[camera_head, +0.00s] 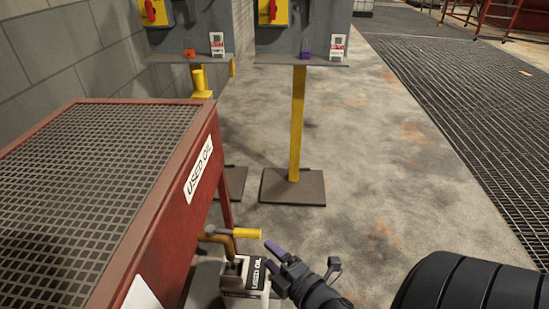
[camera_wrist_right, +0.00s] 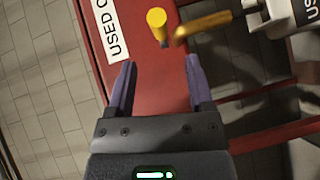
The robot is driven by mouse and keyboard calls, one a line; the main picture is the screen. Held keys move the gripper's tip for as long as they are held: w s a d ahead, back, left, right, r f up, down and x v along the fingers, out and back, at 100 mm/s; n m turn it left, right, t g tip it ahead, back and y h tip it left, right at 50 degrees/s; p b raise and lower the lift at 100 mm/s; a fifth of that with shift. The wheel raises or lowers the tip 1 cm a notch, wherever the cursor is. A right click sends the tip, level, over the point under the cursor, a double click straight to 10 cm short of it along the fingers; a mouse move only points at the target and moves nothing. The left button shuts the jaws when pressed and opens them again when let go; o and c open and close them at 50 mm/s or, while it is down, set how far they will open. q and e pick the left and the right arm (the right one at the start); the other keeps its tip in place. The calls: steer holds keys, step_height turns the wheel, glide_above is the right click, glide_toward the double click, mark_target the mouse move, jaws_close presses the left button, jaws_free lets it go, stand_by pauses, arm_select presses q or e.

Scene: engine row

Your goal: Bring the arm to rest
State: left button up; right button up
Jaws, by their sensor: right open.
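My right gripper (camera_head: 268,257) is low in the head view, beside the red used-oil tank, with its purple fingers apart. In the right wrist view the two fingers (camera_wrist_right: 159,75) are spread, with nothing between them. The gripper is close to a yellow handle (camera_head: 247,233) on a brass-coloured pipe at the tank's side. That handle (camera_wrist_right: 156,19) also shows beyond the fingertips in the wrist view. I cannot tell whether a finger touches anything in the head view. My left gripper is not in view.
The red tank (camera_head: 196,215) with a grated top stands at left. A grey container (camera_head: 236,280) labelled USED OIL is below the handle, beside my gripper. Two grey panels (camera_head: 300,42) on yellow posts stand behind. Concrete floor (camera_head: 385,150) at right is clear; a floor grating (camera_head: 465,95) lies beyond.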

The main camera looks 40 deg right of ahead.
steer(key=shift+s, duration=0.3)
steer(key=s+a+f+m+g, duration=0.2)
steer(key=s+f+m+g, duration=0.15)
steer(key=f, duration=0.45)
steer(key=s+a+f+m+g, duration=0.1)
steer(key=s+f+m+g, duration=0.25)
steer(key=f, duration=0.55)
steer(key=s+a+f+m+g, duration=0.1)
steer(key=s+f+m+g, duration=0.2)
steer(key=s, duration=0.9)
steer(key=s+a+f+m+g, duration=0.1)
steer(key=s+f+m+g, duration=0.2)
steer(key=s+f+g, duration=0.3)
steer(key=s+f, duration=0.2)
steer(key=s, duration=0.3)
steer(key=shift+s+a+f+g+y, duration=0.2)
steer(key=shift+s+g+y, duration=0.1)
steer(key=shift+s, duration=0.1)
